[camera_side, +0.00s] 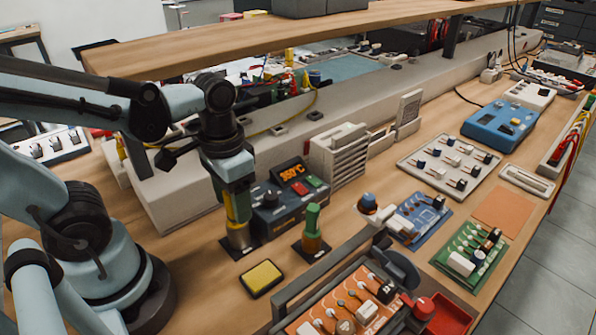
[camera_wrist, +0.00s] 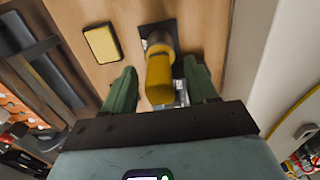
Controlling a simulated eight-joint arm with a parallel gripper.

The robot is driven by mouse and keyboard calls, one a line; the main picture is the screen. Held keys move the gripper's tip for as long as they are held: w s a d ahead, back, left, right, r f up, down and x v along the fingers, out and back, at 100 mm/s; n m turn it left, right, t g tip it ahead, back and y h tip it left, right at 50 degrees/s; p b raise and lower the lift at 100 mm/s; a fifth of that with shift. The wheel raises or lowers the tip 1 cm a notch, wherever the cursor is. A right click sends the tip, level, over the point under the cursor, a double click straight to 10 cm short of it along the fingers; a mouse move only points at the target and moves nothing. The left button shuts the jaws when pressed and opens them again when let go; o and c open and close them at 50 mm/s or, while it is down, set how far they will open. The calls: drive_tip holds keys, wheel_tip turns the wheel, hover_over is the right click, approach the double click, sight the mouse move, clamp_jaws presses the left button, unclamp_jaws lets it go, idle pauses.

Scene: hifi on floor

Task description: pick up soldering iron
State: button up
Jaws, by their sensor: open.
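A tool with a yellow handle (camera_wrist: 159,78), which looks like the soldering iron, stands upright in a steel holder (camera_side: 238,238) on a dark base. Its yellow handle also shows in the side view (camera_side: 243,206), partly covered by my gripper. My gripper (camera_wrist: 161,86) is open and points down, with one green finger on each side of the handle. A gap shows between the handle and each finger in the wrist view. In the side view my gripper (camera_side: 236,207) is over the holder, around the handle's upper part.
A green-topped tool (camera_side: 312,226) stands on its own base to the right. The soldering station (camera_side: 285,200) is close behind. A yellow sponge (camera_side: 262,277) lies in front, with bare wood around it. A circuit-board holder (camera_side: 300,287) is at front right.

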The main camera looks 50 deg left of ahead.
drive_tip(key=shift+f, duration=0.95)
drive_tip(key=c, duration=1)
drive_tip(key=shift+r, duration=0.1)
drive_tip(key=shift+r, duration=2)
drive_tip(key=s+d+r, duration=0.6)
drive_tip(key=d, duration=0.4)
drive_tip(key=shift+r, duration=0.4)
drive_tip(key=shift+s, duration=0.1)
